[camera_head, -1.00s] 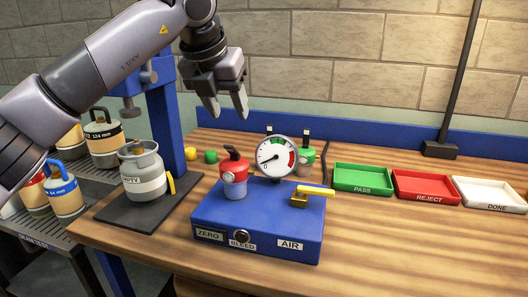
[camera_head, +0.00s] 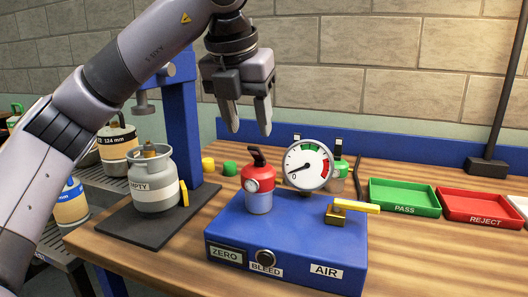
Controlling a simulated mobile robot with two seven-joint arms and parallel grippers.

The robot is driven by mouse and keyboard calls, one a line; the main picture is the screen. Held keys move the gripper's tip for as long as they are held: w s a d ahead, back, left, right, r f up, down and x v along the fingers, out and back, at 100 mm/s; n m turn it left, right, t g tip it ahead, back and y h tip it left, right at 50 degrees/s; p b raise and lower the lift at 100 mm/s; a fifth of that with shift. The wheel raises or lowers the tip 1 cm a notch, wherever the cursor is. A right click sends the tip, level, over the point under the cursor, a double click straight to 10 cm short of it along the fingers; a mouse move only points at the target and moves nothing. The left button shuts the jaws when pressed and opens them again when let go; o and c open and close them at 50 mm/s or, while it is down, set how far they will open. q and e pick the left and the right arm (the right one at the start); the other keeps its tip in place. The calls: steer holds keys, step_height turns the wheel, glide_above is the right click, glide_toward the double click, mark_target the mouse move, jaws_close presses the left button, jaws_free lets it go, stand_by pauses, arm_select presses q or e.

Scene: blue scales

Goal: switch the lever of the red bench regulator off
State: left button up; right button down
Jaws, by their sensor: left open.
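A red regulator-like piece (camera_head: 257,172) with a small round dial on its front sits on a grey and blue body on top of the blue bench box (camera_head: 300,262). A yellow lever (camera_head: 357,206) lies roughly level, pointing right, on a brass valve (camera_head: 337,216) above the AIR label. A round gauge (camera_head: 307,164) stands behind them, its needle at the low left near 0. My left gripper (camera_head: 249,128) is open and empty, fingers pointing down, above and behind the red piece in the picture, apart from it. My right gripper is out of view.
A grey EMPTY cylinder (camera_head: 153,182) stands on a dark plate (camera_head: 128,224) by a blue column (camera_head: 183,130). Green PASS (camera_head: 404,198) and red REJECT (camera_head: 482,207) trays lie at right. Front right wood is clear.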

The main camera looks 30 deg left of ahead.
mark_target(254, 147)
arm_select(q)
steer(key=b+x, duration=0.1)
steer(key=x, duration=0.5)
steer(key=shift+w+f, duration=0.15)
steer(key=shift+f, duration=0.05)
jaws_close()
